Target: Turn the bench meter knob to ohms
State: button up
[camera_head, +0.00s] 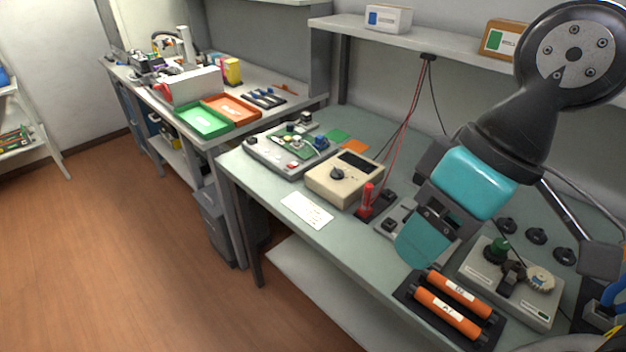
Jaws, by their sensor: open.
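The bench meter (344,181) is a beige box on the grey-green workbench (262,195). It has a dark display (358,163) and a round black knob (337,173) on its top face. The knob's markings are too small to read, so its setting cannot be told. My gripper (418,250), with teal parts, hangs over the bench to the right of the meter. It is open and apart from the knob. The gaps between its fingers are hard to see from this side.
A board fixture (285,149) stands left of the meter. A white card (307,210) lies in front.

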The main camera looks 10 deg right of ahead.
aim_at(336, 173)
jog(key=z, duration=0.25)
jog(key=k, duration=0.35)
jog(key=u, duration=1.4)
jog(key=i, duration=1.15)
jog(key=z, duration=0.85)
jog(key=i, duration=0.25)
jog(key=z, duration=0.3)
